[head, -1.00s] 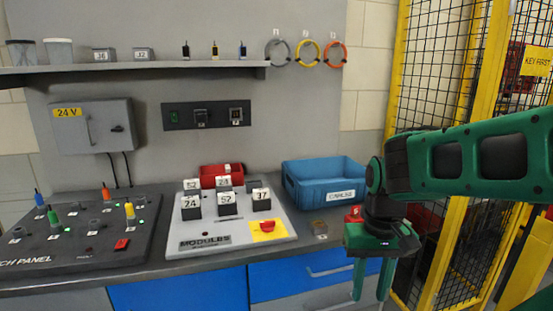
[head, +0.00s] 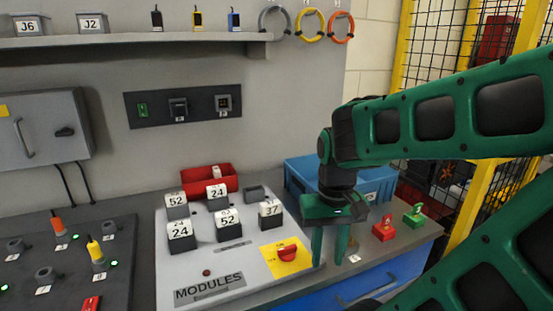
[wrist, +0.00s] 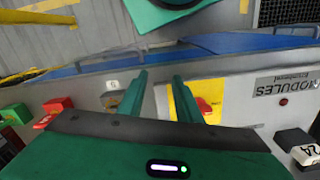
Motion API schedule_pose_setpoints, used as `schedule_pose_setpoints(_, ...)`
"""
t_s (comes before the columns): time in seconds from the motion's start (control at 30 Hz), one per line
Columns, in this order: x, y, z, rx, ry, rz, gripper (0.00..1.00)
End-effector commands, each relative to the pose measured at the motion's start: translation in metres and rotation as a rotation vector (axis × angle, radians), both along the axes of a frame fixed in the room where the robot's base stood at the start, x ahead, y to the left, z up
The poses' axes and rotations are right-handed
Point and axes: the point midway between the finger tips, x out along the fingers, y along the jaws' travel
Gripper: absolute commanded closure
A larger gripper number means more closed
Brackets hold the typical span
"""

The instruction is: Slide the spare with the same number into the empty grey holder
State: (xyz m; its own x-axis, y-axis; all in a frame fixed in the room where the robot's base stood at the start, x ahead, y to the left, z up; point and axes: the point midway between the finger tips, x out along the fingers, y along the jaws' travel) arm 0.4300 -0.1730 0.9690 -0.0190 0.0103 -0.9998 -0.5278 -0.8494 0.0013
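On the sloped MODULES panel (head: 175,270) the back row holds a module marked 52 (head: 177,200), one marked 24 (head: 217,193) and an empty grey holder (head: 254,192) at the right. The front row holds blocks marked 24 (head: 181,237), 52 (head: 227,222) and 37 (head: 270,212). I cannot read a number on the empty holder. My gripper (head: 329,258) hangs fingers down past the panel's right edge, near the yellow plate. It is open; the wrist view shows nothing between the fingers (wrist: 158,98).
A red bin (head: 186,184) with a pale item stands behind the panel. A blue bin (head: 375,187) is behind my gripper. A red block (head: 383,228) and a green block (head: 413,214) lie to its right. A red button (head: 287,253) sits on the yellow plate.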

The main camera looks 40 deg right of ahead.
Motion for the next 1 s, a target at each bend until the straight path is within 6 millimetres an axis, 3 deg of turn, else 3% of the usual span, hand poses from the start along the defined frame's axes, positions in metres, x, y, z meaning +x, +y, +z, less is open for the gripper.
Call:
schedule_pose_setpoints(0.3,0.0,0.0,0.0,0.0,0.0,0.0,0.69)
schedule_pose_setpoints(0.33,0.0,0.0,0.0,0.0,0.0,0.0,0.62)
schedule_pose_setpoints(0.47,-0.006,0.001,0.008,0.01,-0.022,-0.026,0.61)
schedule_pose_setpoints(0.57,0.011,0.005,0.016,0.042,-0.037,-0.097,0.61)
schedule_pose_setpoints(1.0,0.131,-0.003,0.086,0.286,-0.049,-0.689,0.61)
